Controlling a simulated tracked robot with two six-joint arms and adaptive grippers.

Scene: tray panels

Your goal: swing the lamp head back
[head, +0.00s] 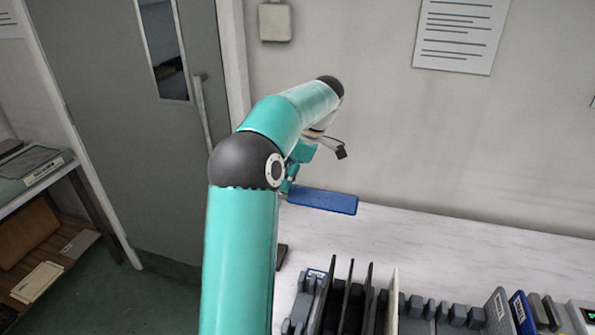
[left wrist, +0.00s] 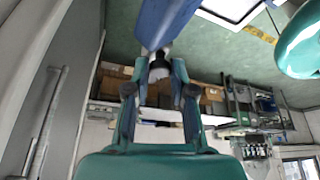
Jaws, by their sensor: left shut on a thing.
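The lamp head (head: 325,201) is a long blue bar above the back edge of the white bench, near the wall, in the head view. In the left wrist view the blue lamp head (left wrist: 163,22) comes down from the top edge toward the fingers. My left gripper (head: 289,184) is at the lamp head's left end, partly hidden behind my arm. In the left wrist view my left gripper (left wrist: 160,78) is shut on the lamp head's dark end piece between the fingertips. The lamp's stand is largely hidden. My right gripper is in neither view.
A rack with upright dark panels (head: 350,300) stands at the bench's front, with grey and blue units (head: 520,312) to its right. The bench top (head: 450,245) behind them is clear. A grey door (head: 120,110) and a shelf (head: 40,190) are at left.

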